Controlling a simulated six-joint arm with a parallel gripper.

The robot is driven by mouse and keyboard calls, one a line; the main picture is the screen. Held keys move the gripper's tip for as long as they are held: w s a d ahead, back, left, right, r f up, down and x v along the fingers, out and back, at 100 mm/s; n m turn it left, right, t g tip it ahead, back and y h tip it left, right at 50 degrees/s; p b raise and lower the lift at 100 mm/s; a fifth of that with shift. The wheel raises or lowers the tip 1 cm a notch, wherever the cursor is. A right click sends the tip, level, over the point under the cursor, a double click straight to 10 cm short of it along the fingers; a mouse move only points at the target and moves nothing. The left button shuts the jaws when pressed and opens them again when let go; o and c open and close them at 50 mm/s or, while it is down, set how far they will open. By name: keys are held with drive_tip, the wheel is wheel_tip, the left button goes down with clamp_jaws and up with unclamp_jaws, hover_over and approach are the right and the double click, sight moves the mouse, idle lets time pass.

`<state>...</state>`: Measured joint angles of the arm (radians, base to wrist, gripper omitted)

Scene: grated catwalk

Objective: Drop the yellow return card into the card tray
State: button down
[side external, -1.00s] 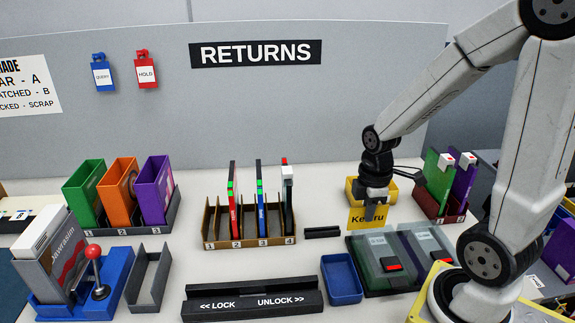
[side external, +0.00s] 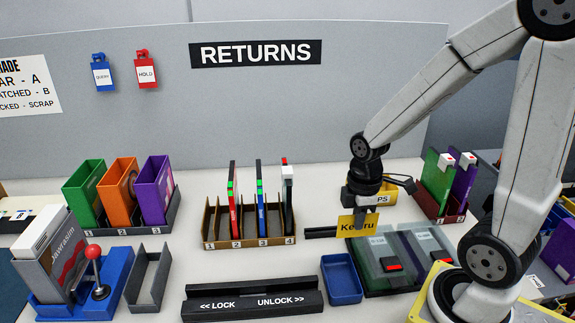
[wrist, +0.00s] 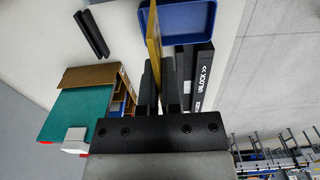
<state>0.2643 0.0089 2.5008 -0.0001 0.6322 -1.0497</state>
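The yellow card (side external: 350,226), lettered in black, hangs upright from my gripper (side external: 359,212). In the wrist view the card (wrist: 154,35) is seen edge-on, clamped between the two fingers of my gripper (wrist: 160,82). A small blue open tray (side external: 341,281), which looks like the card tray, stands on the table and appears empty. The card is above the table, behind and slightly right of this tray in the side view. The tray (wrist: 190,16) also shows at the top of the wrist view, right of the card.
Dark panels with red tabs (side external: 385,265) lie right of the tray. The black lock bar (side external: 250,303) is left of it. A numbered cardboard rack (side external: 222,238) stands further left. A small black rail (side external: 320,233) lies behind the tray.

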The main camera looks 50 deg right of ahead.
drive_tip(key=shift+w+a+f, duration=0.15)
drive_tip(key=shift+a+f, duration=0.05)
drive_tip(key=shift+a, duration=0.9)
drive_tip(key=shift+f, duration=0.15)
drive_tip(key=shift+f, duration=2.85)
drive_tip(key=c, duration=0.7)
unclamp_jaws()
drive_tip(key=shift+c, duration=0.2)
drive_tip(key=shift+r, duration=0.15)
